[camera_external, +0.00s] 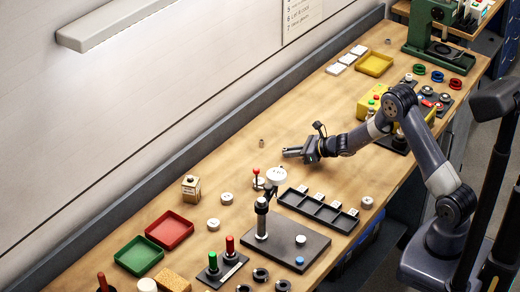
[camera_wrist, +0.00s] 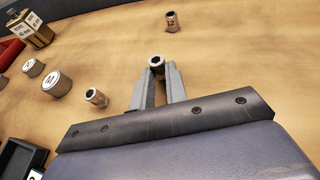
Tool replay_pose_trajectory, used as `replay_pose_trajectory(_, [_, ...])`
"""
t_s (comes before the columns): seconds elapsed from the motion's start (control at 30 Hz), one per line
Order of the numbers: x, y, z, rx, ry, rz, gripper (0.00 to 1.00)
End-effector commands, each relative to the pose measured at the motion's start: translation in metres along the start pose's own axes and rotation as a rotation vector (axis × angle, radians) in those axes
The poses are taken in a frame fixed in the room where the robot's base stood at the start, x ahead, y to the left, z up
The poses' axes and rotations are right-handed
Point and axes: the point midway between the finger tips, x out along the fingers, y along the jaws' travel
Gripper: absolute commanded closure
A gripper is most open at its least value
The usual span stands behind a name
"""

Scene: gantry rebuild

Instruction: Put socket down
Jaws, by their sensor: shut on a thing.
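My gripper (camera_wrist: 157,77) is shut on a small metal socket (camera_wrist: 156,62), held upright at the fingertips with its dark opening showing. I cannot tell whether the socket touches the table. In the external view my gripper (camera_external: 287,154) is low over the bench's middle, and the held socket is too small to make out there. A second socket, marked 12 (camera_wrist: 171,22), stands on the wood beyond the fingertips; it also shows in the external view (camera_external: 262,143). A third socket (camera_wrist: 96,97) is left of the fingers in the wrist view.
A dark tray with labelled compartments (camera_external: 333,215) lies in front of my gripper. A post stand (camera_external: 262,215) on a dark plate is beside it. The wood behind my gripper is mostly clear.

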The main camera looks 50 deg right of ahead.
Motion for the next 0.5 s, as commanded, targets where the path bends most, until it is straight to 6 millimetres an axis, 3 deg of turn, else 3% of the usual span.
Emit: replay_pose_trajectory(0.5, [0.0044,0.0002,-0.0101,-0.002,-0.001,0.0,1.0])
